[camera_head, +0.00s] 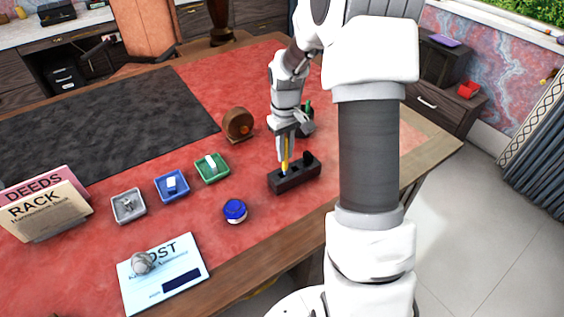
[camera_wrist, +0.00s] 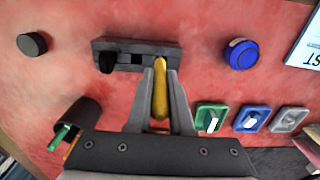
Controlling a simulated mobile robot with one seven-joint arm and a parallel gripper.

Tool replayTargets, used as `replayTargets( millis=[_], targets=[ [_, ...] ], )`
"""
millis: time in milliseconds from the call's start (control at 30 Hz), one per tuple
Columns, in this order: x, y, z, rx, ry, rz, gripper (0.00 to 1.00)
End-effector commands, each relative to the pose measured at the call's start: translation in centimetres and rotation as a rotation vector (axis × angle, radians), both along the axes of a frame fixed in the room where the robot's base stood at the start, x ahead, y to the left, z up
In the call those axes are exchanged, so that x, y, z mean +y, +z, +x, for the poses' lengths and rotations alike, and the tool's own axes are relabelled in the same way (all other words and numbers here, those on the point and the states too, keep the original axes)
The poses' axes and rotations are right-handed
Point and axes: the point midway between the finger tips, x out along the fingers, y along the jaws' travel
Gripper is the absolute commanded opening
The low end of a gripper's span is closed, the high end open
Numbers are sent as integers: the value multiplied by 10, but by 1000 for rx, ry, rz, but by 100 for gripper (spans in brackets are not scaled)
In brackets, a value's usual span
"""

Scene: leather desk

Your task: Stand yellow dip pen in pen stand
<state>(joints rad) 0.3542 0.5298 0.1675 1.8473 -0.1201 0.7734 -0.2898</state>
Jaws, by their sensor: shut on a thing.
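The yellow dip pen (camera_head: 285,158) is held roughly upright between the fingers of my gripper (camera_head: 285,143). In the wrist view the yellow pen (camera_wrist: 160,98) lies between the two grey fingertips (camera_wrist: 160,80), which are shut on it. The black pen stand (camera_head: 290,182) is a long block on the red desk top, directly under the pen. It also shows in the wrist view (camera_wrist: 130,46). The pen's lower end is at the stand's left end in the head view; I cannot tell whether it is inside a hole. A black piece (camera_wrist: 106,63) sits at the stand's other end.
A blue-lidded jar (camera_head: 235,211) stands left of the stand. Green (camera_head: 222,178), blue (camera_head: 185,196) and grey (camera_head: 138,217) trays hold small items. A round wooden object (camera_head: 236,123) and a dark cup with a green pen (camera_wrist: 82,112) stand nearby. A black cylinder (camera_wrist: 32,44) stands apart.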

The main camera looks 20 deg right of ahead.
Motion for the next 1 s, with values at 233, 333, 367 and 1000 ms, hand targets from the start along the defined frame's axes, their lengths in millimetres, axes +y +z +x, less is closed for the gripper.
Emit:
replayTargets(
  millis=[233, 333, 367, 1000],
  targets=[
    [5, -13, 10, 2, -1, 1, 0],
    [5, -26, 10, 2, -1, 1, 0],
    [5, -31, 10, 4, -1, 1, 0],
    [5, -50, 10, 0, -1, 0, 41]
  ],
)
